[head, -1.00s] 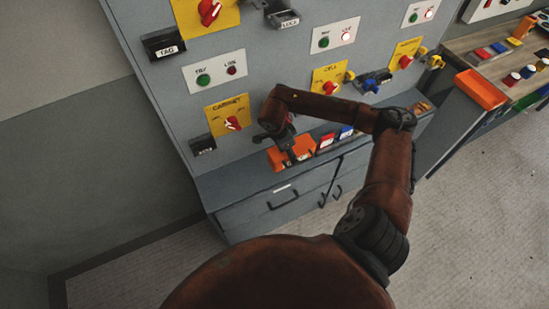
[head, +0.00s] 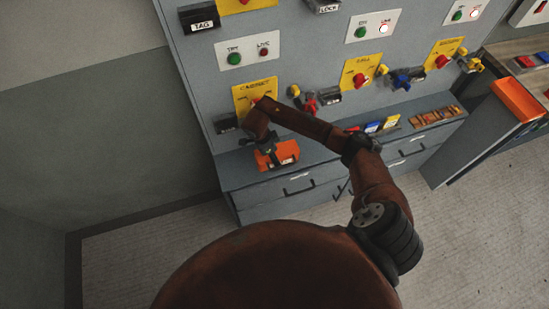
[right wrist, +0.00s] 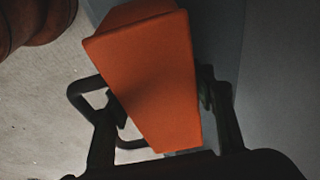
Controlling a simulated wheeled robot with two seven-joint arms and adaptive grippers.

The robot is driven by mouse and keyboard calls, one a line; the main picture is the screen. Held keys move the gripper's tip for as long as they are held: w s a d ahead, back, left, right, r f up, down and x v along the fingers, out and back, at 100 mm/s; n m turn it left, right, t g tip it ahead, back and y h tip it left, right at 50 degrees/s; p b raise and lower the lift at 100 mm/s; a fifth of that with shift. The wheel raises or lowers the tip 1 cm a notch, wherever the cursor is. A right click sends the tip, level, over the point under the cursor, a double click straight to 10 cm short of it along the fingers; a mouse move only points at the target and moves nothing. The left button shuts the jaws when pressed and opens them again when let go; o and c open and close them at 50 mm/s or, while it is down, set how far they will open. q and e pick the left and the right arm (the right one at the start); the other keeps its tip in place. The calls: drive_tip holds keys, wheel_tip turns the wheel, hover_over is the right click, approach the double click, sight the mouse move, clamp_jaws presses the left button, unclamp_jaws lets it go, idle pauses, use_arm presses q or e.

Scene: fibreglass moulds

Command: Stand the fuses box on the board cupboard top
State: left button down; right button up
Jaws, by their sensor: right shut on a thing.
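The orange fuses box (head: 284,155), with a white label, is at the left end of the grey board cupboard top (head: 235,168), below the CABINET panel. My right gripper (head: 268,150) is shut on it from above. In the right wrist view the orange box (right wrist: 155,80) fills the space between the two fingers (right wrist: 165,108). I cannot tell whether the box's underside touches the cupboard top. My left gripper is not in view.
The board (head: 300,75) with switches and locks rises behind. An orange-topped grey unit (head: 518,100) stands at the right.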

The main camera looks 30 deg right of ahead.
drive_tip(key=shift+x, duration=0.85)
drive_tip(key=shift+a, duration=0.1)
drive_tip(key=shift+f, duration=0.25)
drive_tip(key=o, duration=1.6)
drive_tip(key=shift+r, duration=0.1)
drive_tip(key=v, duration=1.2)
drive_tip(key=shift+r, duration=0.1)
drive_tip(key=shift+a, duration=0.1)
